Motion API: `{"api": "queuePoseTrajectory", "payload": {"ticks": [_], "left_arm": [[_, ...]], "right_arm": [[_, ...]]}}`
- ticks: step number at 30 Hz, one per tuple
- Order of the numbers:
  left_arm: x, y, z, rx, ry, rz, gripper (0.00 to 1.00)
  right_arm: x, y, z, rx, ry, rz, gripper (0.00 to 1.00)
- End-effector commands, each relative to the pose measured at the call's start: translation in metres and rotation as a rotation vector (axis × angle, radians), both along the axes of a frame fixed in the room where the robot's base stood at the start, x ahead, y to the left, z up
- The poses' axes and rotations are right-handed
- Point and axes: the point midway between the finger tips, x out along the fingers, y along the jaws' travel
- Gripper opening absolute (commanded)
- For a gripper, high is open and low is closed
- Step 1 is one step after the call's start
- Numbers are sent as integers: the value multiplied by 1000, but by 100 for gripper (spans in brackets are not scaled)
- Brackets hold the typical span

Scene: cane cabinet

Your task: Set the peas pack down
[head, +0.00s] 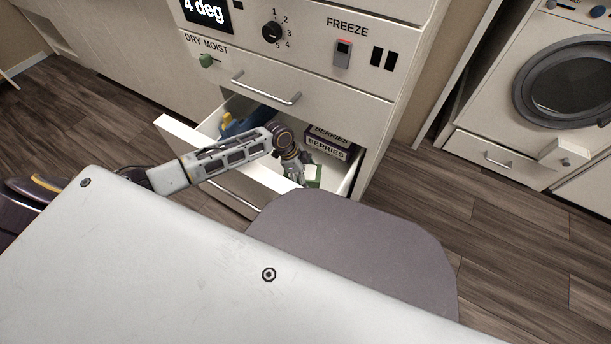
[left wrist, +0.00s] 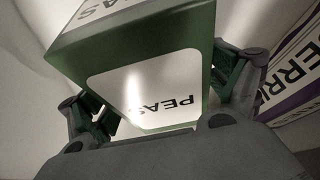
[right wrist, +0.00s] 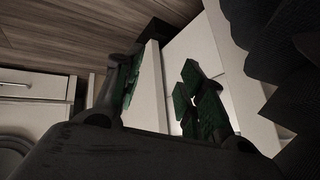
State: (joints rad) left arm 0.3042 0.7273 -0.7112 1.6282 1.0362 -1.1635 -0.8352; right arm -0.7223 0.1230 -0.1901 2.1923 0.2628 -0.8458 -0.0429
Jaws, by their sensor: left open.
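The peas pack (left wrist: 145,75), a green and white box lettered PEAS, fills the middle of the left wrist view. In the head view a small part of the pack (head: 314,174) shows inside the open drawer (head: 181,128). My left gripper (head: 297,170) reaches down into the drawer at the pack. Its fingers (left wrist: 165,95) are open, one on each side of the pack. Whether the pack's underside touches the drawer floor is hidden. My right gripper (right wrist: 165,95) shows only in the right wrist view, with its fingers apart and nothing seen between them.
A blue item (head: 240,122) sits in the drawer's left part. A closed drawer (head: 262,85) with a bar handle is above. A front-loading washer (head: 570,85) stands at right.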

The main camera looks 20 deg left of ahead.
Motion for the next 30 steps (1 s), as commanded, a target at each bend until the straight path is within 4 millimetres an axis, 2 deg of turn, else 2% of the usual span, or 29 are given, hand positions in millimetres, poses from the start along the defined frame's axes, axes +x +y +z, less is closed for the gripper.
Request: {"api": "queuePoseTrajectory", "payload": {"ticks": [14, 23, 30], "left_arm": [[0, 3, 8, 0, -1, 0, 91], [-2, 13, 35, 0, -2, 1, 91], [-5, 23, 62, 0, -1, -1, 91]], "right_arm": [[0, -1, 3, -6, 3, 0, 40], [-2, -3, 15, -18, 16, -6, 40], [-1, -5, 41, -53, 51, 18, 40]]}}
